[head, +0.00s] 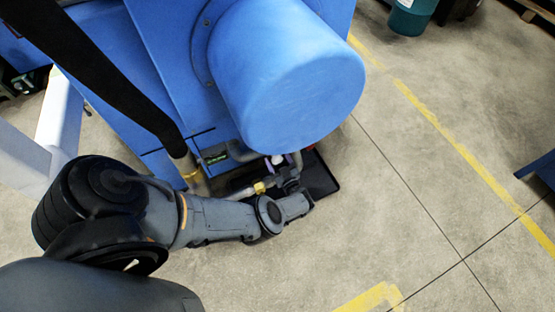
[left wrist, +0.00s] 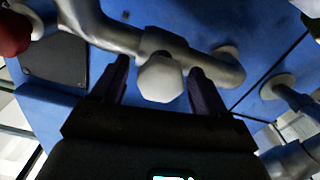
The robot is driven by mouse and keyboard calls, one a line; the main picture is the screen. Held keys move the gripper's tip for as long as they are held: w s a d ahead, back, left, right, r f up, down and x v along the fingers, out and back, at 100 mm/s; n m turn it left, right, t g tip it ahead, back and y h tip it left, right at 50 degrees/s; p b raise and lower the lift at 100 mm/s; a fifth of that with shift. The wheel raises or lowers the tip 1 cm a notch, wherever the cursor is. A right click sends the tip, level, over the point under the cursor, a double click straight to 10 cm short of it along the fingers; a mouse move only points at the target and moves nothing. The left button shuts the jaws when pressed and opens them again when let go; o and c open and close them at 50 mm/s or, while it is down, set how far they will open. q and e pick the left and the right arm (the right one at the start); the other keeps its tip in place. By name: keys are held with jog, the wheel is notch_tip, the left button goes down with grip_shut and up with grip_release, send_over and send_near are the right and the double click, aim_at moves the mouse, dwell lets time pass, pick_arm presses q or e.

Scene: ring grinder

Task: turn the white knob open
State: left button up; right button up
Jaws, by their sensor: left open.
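The white knob (left wrist: 160,78) sits on a grey metal pipe fitting under the blue machine. In the left wrist view it lies between the two dark fingers of my left gripper (left wrist: 159,70). The gripper is open, with a gap visible on each side of the knob. In the head view the white knob (head: 277,160) shows as a small pale spot below the big blue cylinder, with my left gripper (head: 281,163) reaching up to it. The wrist hides much of the fitting there. My right gripper is not in view.
The blue cylinder (head: 290,75) hangs just above the knob. A black tray (head: 320,176) lies on the floor beneath. A thick black hose (head: 110,75) runs down at the left. A red part (left wrist: 12,34) shows at the wrist view's upper left.

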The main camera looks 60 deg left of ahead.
pick_arm(q)
jog(key=d, duration=1.1)
jog(key=shift+s, duration=0.35)
